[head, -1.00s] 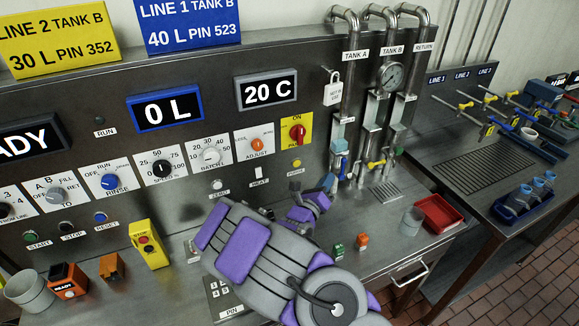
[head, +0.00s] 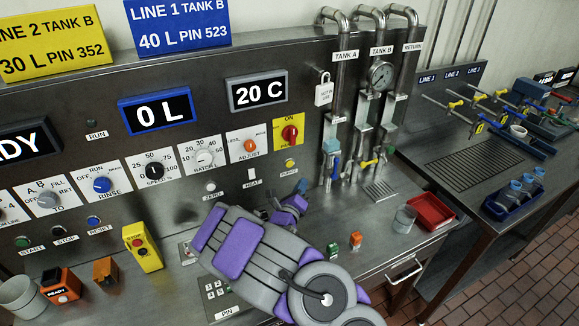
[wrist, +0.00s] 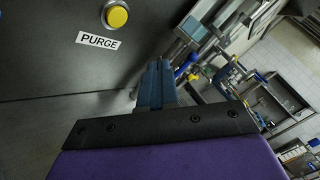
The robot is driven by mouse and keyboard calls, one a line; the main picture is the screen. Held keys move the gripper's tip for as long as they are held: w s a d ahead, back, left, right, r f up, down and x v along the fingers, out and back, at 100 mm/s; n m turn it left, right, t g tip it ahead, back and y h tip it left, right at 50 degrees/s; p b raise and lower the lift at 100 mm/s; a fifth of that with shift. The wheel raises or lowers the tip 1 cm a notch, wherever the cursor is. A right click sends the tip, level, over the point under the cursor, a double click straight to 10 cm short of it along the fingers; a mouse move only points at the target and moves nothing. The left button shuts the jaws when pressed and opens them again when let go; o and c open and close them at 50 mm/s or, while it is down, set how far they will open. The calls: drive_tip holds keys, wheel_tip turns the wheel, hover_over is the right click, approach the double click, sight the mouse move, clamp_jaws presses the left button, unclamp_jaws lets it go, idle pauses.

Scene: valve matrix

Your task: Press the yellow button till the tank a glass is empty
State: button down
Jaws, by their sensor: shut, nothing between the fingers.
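The yellow button (head: 290,163) sits on the upright steel panel, above a small label, below the red knob. In the wrist view the yellow button (wrist: 117,16) is at the top left, above a "PURGE" label. My gripper (head: 299,203) is shut and empty, below the button and apart from it. In the wrist view its blue fingers (wrist: 156,82) are together, to the right of and below the button. The tank A pipe (head: 329,100) stands right of the panel controls, with a light blue part (head: 331,147) low on it. Its liquid level is too small to tell.
A red knob (head: 289,133) and an orange knob (head: 250,146) are above the button. A yellow stop box (head: 142,246), small green and orange blocks (head: 356,239), a clear cup (head: 405,217) and a red tray (head: 431,211) stand on the bench.

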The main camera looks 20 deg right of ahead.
drive_tip(key=shift+w, duration=3.35)
drive_tip(key=shift+w+r, duration=0.1)
drive_tip(key=shift+w, duration=0.65)
idle(0.4)
drive_tip(key=shift+s, duration=0.8)
drive_tip(key=s+p, duration=0.1)
drive_tip(key=s, duration=0.4)
idle(0.8)
